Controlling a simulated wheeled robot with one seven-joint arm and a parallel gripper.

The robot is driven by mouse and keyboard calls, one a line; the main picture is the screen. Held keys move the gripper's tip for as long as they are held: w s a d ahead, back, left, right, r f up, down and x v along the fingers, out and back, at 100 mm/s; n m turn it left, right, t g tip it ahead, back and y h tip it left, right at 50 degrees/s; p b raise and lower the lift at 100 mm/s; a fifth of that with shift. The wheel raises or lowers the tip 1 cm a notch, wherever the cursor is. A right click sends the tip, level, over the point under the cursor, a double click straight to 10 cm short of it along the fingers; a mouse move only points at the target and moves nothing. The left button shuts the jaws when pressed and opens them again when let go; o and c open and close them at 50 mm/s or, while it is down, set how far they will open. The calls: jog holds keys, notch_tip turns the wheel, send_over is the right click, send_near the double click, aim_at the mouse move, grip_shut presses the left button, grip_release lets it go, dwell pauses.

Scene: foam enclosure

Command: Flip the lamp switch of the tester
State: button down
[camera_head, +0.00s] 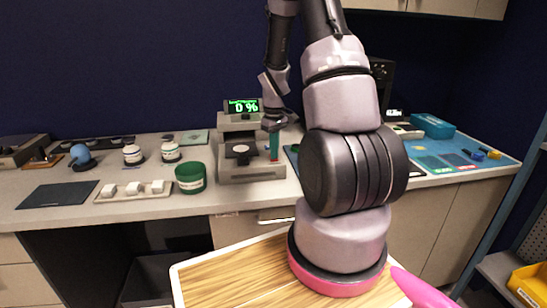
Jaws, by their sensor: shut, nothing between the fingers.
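The tester (252,172) is a grey-beige device on the counter, with a raised screen (243,106) that reads "0 %" in green.
A green cup (190,178) stands just left of the tester. Further left are white-lidded jars (171,152), a tray of white blocks (133,190) and a dark mat (57,194). My arm hides the counter right of the tester. A blue mat (450,160) lies beyond.

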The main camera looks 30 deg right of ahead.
jog(key=shift+r, duration=0.15)
notch_tip(320, 180, up, 7)
dwell(0.7)
dwell(0.3)
